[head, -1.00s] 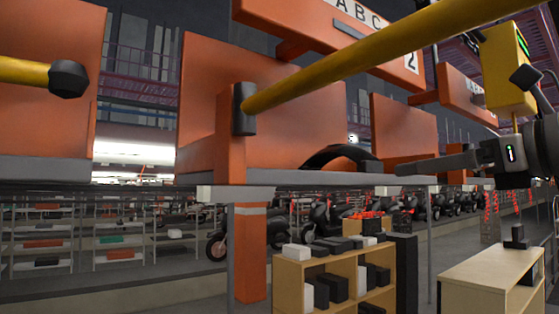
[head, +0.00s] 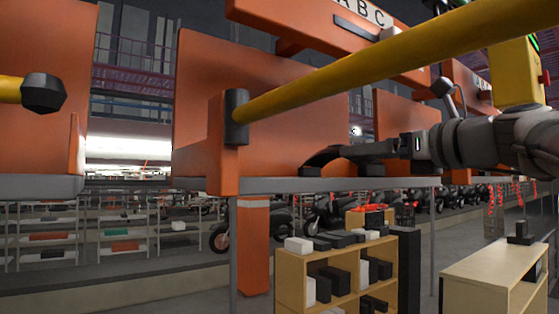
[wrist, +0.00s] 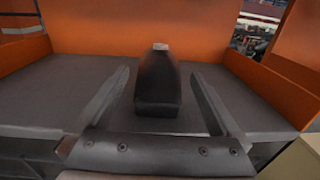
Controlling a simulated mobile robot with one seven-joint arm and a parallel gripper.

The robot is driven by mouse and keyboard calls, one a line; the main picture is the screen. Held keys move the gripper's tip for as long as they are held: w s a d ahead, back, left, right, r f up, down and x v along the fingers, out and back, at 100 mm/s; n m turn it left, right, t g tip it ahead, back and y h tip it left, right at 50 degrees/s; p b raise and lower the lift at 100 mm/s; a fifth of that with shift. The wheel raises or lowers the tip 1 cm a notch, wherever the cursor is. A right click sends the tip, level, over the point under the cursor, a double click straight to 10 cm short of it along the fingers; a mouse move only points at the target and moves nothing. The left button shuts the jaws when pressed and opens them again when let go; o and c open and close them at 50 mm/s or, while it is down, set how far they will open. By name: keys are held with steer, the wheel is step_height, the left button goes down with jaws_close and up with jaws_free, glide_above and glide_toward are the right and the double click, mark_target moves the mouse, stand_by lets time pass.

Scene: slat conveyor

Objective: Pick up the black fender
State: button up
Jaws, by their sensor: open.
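The black fender (wrist: 158,85) lies on a grey shelf (wrist: 55,100) in front of an orange back panel. In the wrist view it sits between the two spread fingers of my gripper (wrist: 160,100), with clear space on both sides. In the head view the curved fender (head: 326,157) is partly hidden behind my gripper (head: 350,153), which reaches in from the right at about its height. My gripper is open and holds nothing. I cannot tell whether the fingers reach fully around the fender.
A yellow bar (head: 370,67) crosses above the shelf in the head view. Orange side panels (wrist: 25,52) bound the shelf. Below stand a wooden shelf unit (head: 291,285) with black and white boxes and a pale cabinet (head: 490,275).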

mark_target(318, 161)
steer(key=shift+p+x, duration=0.7)
steer(key=shift+x, duration=2)
jaws_close()
